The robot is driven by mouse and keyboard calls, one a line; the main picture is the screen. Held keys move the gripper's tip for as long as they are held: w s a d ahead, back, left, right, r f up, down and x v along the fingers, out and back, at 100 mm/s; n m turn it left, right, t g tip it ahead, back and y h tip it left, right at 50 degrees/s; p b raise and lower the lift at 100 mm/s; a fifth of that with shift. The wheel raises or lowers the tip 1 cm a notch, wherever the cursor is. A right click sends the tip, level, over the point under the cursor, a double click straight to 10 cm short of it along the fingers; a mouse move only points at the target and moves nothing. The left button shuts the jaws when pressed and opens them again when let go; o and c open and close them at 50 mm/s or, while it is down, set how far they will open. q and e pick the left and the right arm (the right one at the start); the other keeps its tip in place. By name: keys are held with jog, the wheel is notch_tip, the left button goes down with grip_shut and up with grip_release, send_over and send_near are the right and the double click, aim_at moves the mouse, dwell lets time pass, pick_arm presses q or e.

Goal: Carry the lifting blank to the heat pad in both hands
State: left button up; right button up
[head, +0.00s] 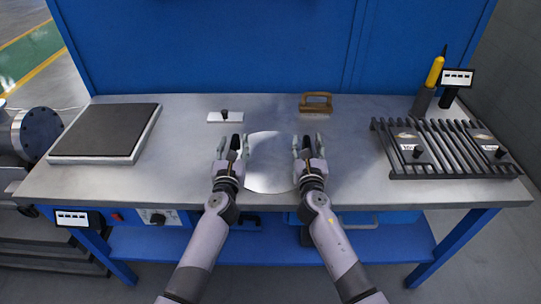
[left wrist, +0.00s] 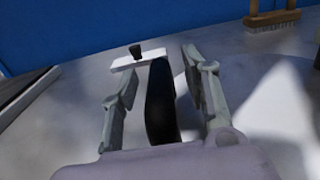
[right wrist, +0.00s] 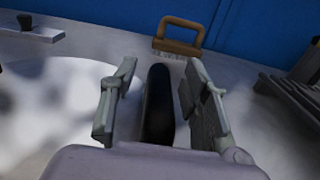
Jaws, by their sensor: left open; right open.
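The blank, a round shiny metal disc (head: 268,170), lies flat on the workbench between my two grippers. Part of it shows bright at the left of the right wrist view (right wrist: 65,95) and at the right of the left wrist view (left wrist: 275,110). The heat pad, a dark square plate with a pale rim (head: 108,130), sits at the bench's left end. My left gripper (head: 233,147) is open and empty at the disc's left edge. My right gripper (head: 308,147) is open and empty at its right edge. Whether either touches the disc is unclear.
A white block with a black knob (head: 225,116) and a brown-handled brush (head: 316,103) lie behind the disc. A dark slatted rack (head: 440,150) fills the bench's right side, with a yellow-topped tool (head: 435,72) behind it. Bare bench separates pad and disc.

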pick_arm(q)
jog(key=shift+w, duration=0.5)
pick_arm(e)
jog(key=shift+w, duration=0.5)
pick_arm(q)
jog(key=shift+c, duration=0.6)
pick_arm(e)
jog(key=shift+c, duration=0.5)
pick_arm(q)
grip_shut()
pick_arm(e)
grip_shut()
pick_arm(q)
jog(key=shift+r, duration=0.35)
pick_arm(e)
jog(key=shift+r, duration=0.35)
pick_arm(q)
jog(key=shift+w, duration=0.15)
pick_arm(e)
jog(key=shift+w, duration=0.15)
